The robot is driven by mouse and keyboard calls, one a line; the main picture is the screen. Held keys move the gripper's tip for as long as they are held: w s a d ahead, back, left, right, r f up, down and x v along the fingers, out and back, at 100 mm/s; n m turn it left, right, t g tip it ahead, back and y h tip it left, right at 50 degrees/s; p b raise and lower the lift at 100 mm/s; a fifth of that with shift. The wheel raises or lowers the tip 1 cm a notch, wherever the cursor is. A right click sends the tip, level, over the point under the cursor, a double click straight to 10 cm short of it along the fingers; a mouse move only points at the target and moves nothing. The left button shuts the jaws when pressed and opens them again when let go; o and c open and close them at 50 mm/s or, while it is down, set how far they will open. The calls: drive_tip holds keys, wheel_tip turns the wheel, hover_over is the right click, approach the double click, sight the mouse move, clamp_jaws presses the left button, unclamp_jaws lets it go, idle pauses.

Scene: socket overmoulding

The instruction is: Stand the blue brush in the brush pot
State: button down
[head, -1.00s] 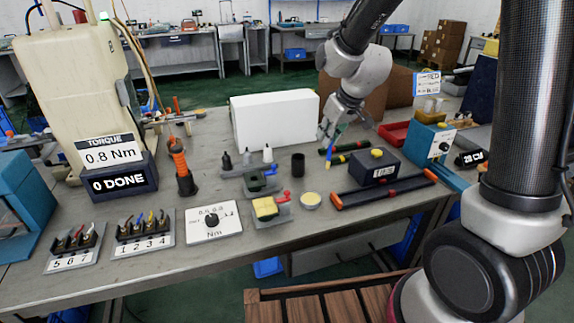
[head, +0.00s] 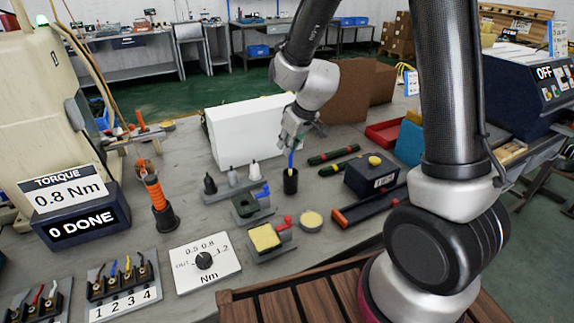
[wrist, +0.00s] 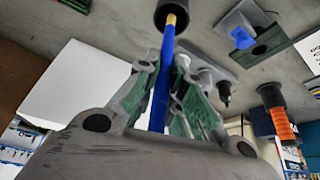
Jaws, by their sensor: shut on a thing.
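The blue brush (head: 291,161) is held by my gripper (head: 293,146), pointing nearly straight down. The black brush pot (head: 290,182) stands upright on the bench directly under it. In the wrist view the blue brush (wrist: 160,88) runs from between the green-padded fingers of my gripper (wrist: 163,72) towards the pot (wrist: 174,12). Its yellow end overlaps the dark pot mouth. I cannot tell how far inside the rim the end is. The fingers are shut on the shaft, above the pot.
A white box (head: 250,130) stands behind the pot. A bottle rack (head: 231,185) is to its left, a round tin (head: 311,220) in front. Dark green rods (head: 333,155) and a black box with a yellow button (head: 371,175) lie to the right.

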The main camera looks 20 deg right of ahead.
drive_tip(key=shift+f, duration=2.45)
drive_tip(key=c, duration=1.5)
unclamp_jaws()
drive_tip(key=shift+f, duration=0.15)
drive_tip(key=v, duration=1.2)
drive_tip(key=s+d+r+m, duration=0.1)
drive_tip(key=s+d+r, duration=0.3)
drive_tip(key=s, duration=0.3)
drive_tip(key=s+d+r+m+h, duration=0.1)
drive_tip(key=s+d+r, duration=0.3)
drive_tip(key=s, duration=0.4)
drive_tip(key=s+d+r+m+h, duration=0.1)
drive_tip(key=s+d+r+m, duration=0.2)
drive_tip(key=s+d+r, duration=0.2)
drive_tip(key=shift+s+d+r, duration=0.1)
drive_tip(key=shift+s, duration=0.6)
drive_tip(key=shift+s+r, duration=0.15)
drive_tip(key=shift+s, duration=0.5)
